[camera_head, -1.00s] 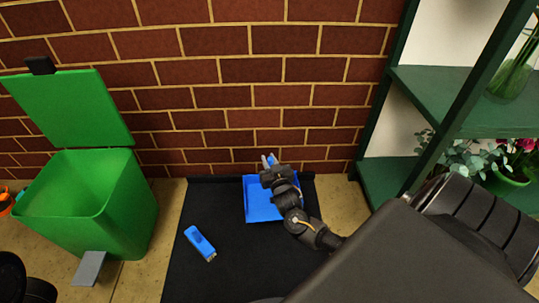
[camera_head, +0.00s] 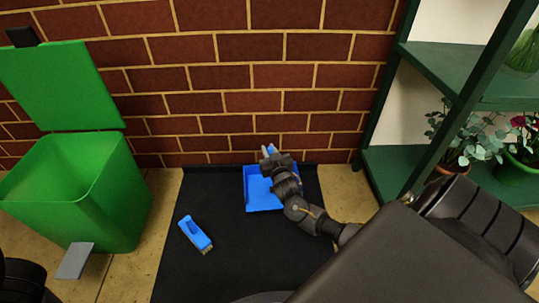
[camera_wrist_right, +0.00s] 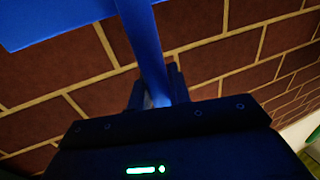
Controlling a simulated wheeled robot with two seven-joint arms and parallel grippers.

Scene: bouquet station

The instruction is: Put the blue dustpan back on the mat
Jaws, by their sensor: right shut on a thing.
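The blue dustpan (camera_head: 256,192) shows over the back part of the black mat (camera_head: 262,245), close to the brick wall. Whether it touches the mat or hangs just above it, I cannot tell. My right gripper (camera_head: 269,160) is shut on the dustpan's handle, and the wrist partly covers the pan. In the right wrist view the blue handle (camera_wrist_right: 148,45) runs between the fingers, with part of the pan (camera_wrist_right: 50,20) at the upper left and brick wall behind. My left gripper is not in view.
A blue brush (camera_head: 196,236) lies on the mat's left part. A green bin (camera_head: 85,190) with its lid up and a grey pedal (camera_head: 75,260) stands left of the mat. A green shelf (camera_head: 395,170) with plants is on the right. The mat's middle front is bare.

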